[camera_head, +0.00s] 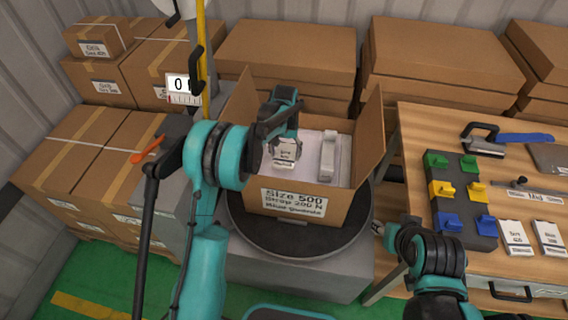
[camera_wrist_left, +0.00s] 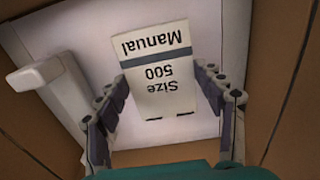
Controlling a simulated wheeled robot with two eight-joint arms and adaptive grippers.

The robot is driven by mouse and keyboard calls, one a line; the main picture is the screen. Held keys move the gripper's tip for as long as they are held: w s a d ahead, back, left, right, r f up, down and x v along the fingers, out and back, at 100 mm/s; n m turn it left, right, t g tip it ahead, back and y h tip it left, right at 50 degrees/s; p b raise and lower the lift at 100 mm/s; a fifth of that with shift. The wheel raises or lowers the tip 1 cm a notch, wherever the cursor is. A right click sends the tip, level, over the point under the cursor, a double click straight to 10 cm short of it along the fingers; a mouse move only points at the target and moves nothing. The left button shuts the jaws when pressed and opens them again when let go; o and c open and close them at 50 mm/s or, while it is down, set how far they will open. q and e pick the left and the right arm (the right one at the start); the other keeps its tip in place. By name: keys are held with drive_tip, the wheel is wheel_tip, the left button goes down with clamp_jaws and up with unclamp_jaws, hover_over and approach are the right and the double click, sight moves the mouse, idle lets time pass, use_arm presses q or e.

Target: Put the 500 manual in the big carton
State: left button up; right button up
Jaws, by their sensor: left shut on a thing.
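The 500 manual (camera_head: 286,153) is a small white booklet with a dark stripe; "Size 500 Manual" reads upside down in the left wrist view (camera_wrist_left: 157,70). My left gripper (camera_head: 284,135) reaches down into the open big carton (camera_head: 255,190), labelled "Size 500", and is shut on the manual, with a finger at each side of it. The manual is inside the carton's opening, over a white panel (camera_head: 312,150); whether it touches the panel cannot be told. My right arm is at the lower right, and its small gripper tip (camera_head: 378,228) is too unclear to read.
A white block-like part (camera_head: 329,155) stands on the panel's right side. The carton sits on a dark round turntable (camera_head: 300,243) with its flaps up. The wooden table (camera_head: 415,135) at right holds two other manuals, coloured clips on a dark block and tools. Closed cartons line the back.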

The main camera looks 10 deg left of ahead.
sight(284, 156)
use_arm(q)
drive_tip(key=shift+s+a+f, duration=0.15)
drive_tip(key=shift+a+f, duration=0.05)
drive_tip(key=shift+f, duration=0.25)
drive_tip(key=shift+f+b, duration=0.9)
drive_tip(key=shift+f, duration=0.8)
drive_tip(key=shift+f, duration=0.1)
drive_tip(key=o, duration=1.2)
